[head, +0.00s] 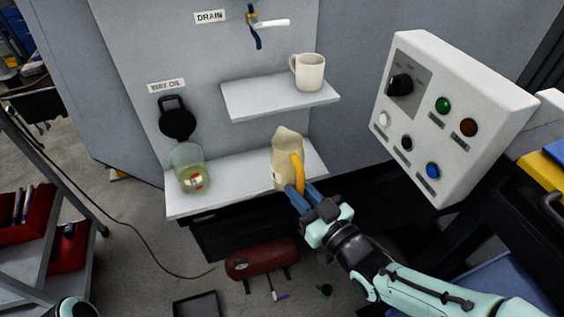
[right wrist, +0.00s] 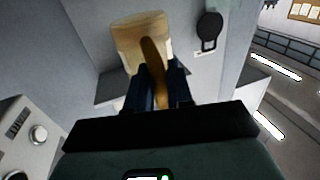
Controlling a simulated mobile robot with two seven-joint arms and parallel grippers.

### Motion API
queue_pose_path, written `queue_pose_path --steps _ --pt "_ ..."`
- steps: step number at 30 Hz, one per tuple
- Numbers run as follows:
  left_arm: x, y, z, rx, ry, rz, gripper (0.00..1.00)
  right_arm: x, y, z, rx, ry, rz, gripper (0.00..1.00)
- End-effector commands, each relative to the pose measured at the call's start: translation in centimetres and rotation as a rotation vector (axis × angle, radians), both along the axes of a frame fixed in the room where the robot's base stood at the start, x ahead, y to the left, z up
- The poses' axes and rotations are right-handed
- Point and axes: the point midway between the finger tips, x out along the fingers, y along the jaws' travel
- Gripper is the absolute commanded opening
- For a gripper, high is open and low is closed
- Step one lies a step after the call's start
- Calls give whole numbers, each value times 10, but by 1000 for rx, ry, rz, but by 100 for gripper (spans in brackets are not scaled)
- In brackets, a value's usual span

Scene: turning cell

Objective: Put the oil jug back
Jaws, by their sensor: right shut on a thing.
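The oil jug (head: 286,165) is beige with a yellow-orange handle and a spout at its top. It is upright at the lower shelf (head: 235,181), toward the shelf's right part. My right gripper (head: 298,191) is shut on the jug's handle, its blue fingers around the handle's lower part. The right wrist view shows the jug (right wrist: 140,42) beyond the fingers (right wrist: 155,90), with the handle between them. I cannot tell whether the jug's base touches the shelf. My left gripper is not in view.
A clear tank of yellowish oil (head: 190,170) with an open black cap (head: 177,120) is left of the jug, under a "WAY OIL" label. A white mug (head: 308,72) stands on the upper shelf (head: 275,101). A control box (head: 455,115) is at right. A red cylinder (head: 262,259) lies below.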

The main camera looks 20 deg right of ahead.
Motion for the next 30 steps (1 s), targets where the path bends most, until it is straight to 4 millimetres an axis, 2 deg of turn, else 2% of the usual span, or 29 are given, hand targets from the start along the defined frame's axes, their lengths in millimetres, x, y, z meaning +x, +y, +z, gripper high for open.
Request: queue_pose_path --steps 1,3,9,15,23,30 --pt "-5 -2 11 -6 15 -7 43 6 0 3 2 3 -1 0" --pt "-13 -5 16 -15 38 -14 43 16 0 2 2 0 -2 0" --pt "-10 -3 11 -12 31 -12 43 61 1 -1 3 -1 -2 0" --pt "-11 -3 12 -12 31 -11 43 95 3 -1 2 -3 -2 0" --pt "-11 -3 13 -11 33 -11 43 124 4 0 1 -4 -2 0" --pt "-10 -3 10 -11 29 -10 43 122 4 -25 0 0 -2 0"
